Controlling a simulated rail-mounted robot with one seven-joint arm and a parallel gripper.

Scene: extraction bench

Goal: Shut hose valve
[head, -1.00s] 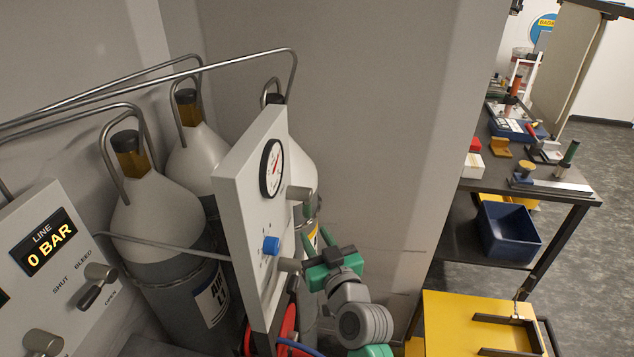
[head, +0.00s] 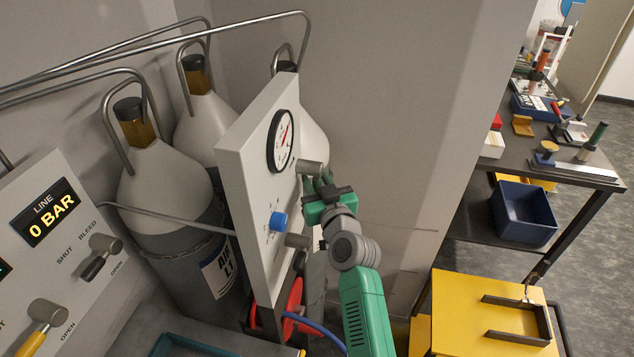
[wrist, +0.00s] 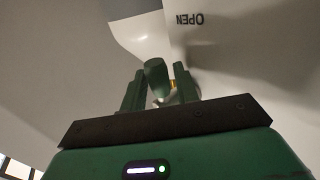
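A white gauge panel (head: 256,190) stands in the middle of the head view, with a round gauge, a blue knob (head: 278,221) and two grey stubs. My gripper (head: 318,184) is at the panel's right side, just below the upper grey stub (head: 312,167). In the wrist view my gripper's two dark green fingers (wrist: 160,90) stand apart. A rounded green handle (wrist: 157,75) is between them, with a gap visible on its right; contact on the left is unclear. An upside-down OPEN label (wrist: 190,19) is on the pale surface beyond. I cannot tell which valve this handle belongs to.
A line panel (head: 60,250) at left reads 0 BAR and carries lever knobs. Gas cylinders (head: 165,190) and bent pipes stand behind the gauge panel. A red reel (head: 292,300) with a blue hose is below. A yellow cart (head: 450,300) and a bench with a blue bin (head: 524,212) are at right.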

